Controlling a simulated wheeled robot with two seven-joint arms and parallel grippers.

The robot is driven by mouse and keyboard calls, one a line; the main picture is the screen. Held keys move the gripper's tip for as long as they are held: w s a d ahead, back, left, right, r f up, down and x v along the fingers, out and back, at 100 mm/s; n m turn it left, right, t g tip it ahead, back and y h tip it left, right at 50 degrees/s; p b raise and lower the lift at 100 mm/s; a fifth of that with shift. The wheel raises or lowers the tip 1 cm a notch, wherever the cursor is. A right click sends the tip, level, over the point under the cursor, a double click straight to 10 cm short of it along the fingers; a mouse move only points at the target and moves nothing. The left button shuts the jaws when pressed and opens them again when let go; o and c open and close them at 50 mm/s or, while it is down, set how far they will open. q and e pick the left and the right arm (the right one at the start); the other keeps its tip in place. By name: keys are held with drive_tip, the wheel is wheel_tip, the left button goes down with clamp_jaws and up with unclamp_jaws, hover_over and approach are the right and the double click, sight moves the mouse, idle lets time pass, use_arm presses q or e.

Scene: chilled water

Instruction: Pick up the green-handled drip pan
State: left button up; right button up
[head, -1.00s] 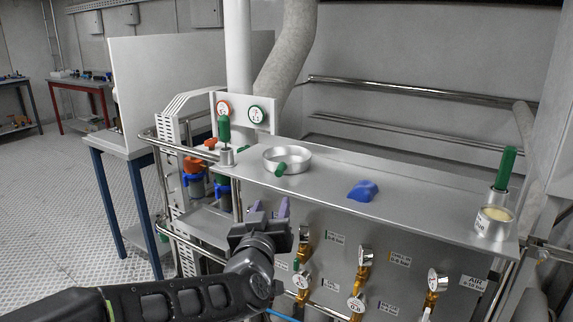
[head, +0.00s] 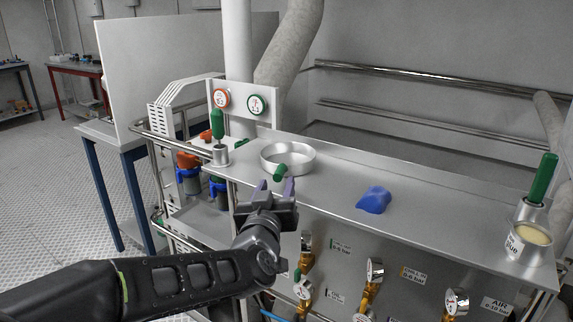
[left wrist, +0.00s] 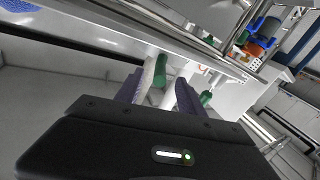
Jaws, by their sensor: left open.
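The drip pan (head: 301,163) is a shallow round metal dish on the steel shelf, with a short green handle (head: 280,172) pointing toward me. My left gripper (head: 276,187) is open and empty at the shelf's front edge, just short of the handle, its purple fingers pointing at it. In the left wrist view a green handle (left wrist: 160,69) shows between and beyond the two spread fingers (left wrist: 158,92); most of the pan is hard to make out there. My right gripper is not in view.
On the steel shelf (head: 335,196) stand a green-handled tool in a metal holder (head: 218,125), a blue lump (head: 374,199), a can (head: 527,243) and another green handle (head: 542,178). Valves and gauges (head: 375,270) sit below the shelf's front edge.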

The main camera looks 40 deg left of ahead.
sight(281, 171)
use_arm(q)
drive_tip(key=shift+x, duration=1)
drive_tip(key=x, duration=0.5)
drive_tip(key=shift+w+a, duration=0.1)
drive_tip(key=shift+a, duration=0.1)
drive_tip(key=shift+c, duration=0.4)
clamp_jaws()
drive_tip(key=shift+r, duration=0.1)
idle(0.6)
